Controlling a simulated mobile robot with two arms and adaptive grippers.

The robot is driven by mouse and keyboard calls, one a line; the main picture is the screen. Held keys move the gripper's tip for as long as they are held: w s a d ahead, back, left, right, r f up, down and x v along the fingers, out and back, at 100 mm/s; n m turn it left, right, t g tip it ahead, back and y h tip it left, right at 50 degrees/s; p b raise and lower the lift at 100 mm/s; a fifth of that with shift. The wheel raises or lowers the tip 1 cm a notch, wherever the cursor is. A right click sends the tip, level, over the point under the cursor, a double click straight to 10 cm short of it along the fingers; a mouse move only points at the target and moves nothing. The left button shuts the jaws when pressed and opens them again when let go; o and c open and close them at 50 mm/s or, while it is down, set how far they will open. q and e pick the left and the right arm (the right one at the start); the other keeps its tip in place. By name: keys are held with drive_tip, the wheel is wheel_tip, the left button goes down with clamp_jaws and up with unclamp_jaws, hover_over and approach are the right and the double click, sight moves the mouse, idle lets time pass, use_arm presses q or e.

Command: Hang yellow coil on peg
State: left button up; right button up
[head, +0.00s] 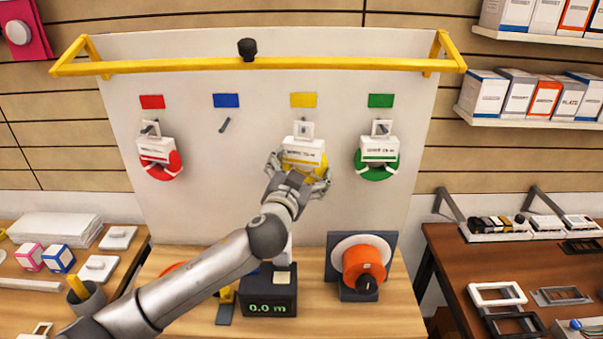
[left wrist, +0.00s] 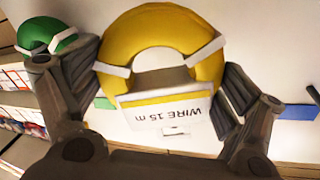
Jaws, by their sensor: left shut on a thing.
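The yellow coil (head: 318,170) is at the board below the yellow marker (head: 303,100), with its white label band facing out. Its square white hanging tab (head: 303,130) stands up in front of the yellow peg's place. A small dark spot shows in the tab's hole; I cannot tell whether the peg passes through. My left gripper (head: 298,175) is shut on the coil, fingers at either side. In the left wrist view the coil (left wrist: 160,18) lies between the fingers (left wrist: 165,85), its label reading "WIRE 15 m". My right gripper is not in view.
A red coil (head: 175,163) and a green coil (head: 377,173) hang on the board at either side. The blue marker's peg (head: 225,125) is bare. A yellow rail (head: 190,66) crosses above. A length meter (head: 268,290) and an orange spool (head: 364,262) stand on the bench below.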

use_arm(q)
drive_tip(key=shift+w+b, duration=0.3)
drive_tip(key=shift+w, duration=1)
drive_tip(key=shift+w+f+b, duration=0.5)
drive_tip(key=shift+w+b, duration=0.3)
drive_tip(key=o, duration=0.9)
